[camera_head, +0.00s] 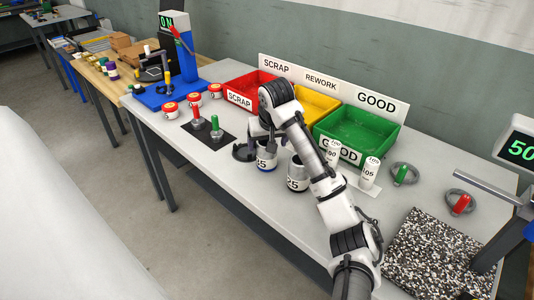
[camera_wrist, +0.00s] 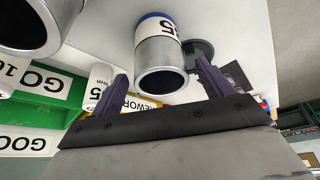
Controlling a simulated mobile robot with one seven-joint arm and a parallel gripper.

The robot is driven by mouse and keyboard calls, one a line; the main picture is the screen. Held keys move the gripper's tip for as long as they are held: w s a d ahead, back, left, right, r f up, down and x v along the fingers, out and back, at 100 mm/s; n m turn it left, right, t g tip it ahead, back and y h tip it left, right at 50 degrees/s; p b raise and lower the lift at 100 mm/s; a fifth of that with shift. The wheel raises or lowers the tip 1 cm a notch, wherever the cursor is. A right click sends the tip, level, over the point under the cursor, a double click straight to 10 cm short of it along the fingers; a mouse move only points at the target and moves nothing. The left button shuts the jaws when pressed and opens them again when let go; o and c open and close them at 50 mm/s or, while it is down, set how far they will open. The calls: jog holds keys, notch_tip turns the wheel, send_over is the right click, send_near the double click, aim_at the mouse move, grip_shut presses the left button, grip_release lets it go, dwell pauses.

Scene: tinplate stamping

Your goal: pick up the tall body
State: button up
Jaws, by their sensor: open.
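Two open-topped metal bodies with white number labels stand on the bench, and I cannot tell for sure which one the task calls tall. One, with a blue band at its foot (camera_head: 266,160), stands under my gripper (camera_head: 268,138). It also shows in the wrist view (camera_wrist: 162,55), between and beyond my two finger tips. The other metal body (camera_head: 297,176) stands to its right and fills the upper left corner of the wrist view (camera_wrist: 32,22). My gripper is open and empty, its fingers on either side of the blue-banded body; contact is not visible.
White numbered cylinders (camera_head: 369,174) stand to the right, near the green GOOD bin (camera_head: 352,155). A dark round piece (camera_head: 243,153) lies close left of the blue-banded body. Red and yellow bins stand behind. The bench's front strip is clear.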

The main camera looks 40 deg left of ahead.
jog(key=shift+p+x, duration=0.35)
jog(key=shift+x, duration=1.35)
jog(key=c, duration=1.1)
jog(key=shift+o, duration=0.2)
jog(key=shift+r, duration=0.1)
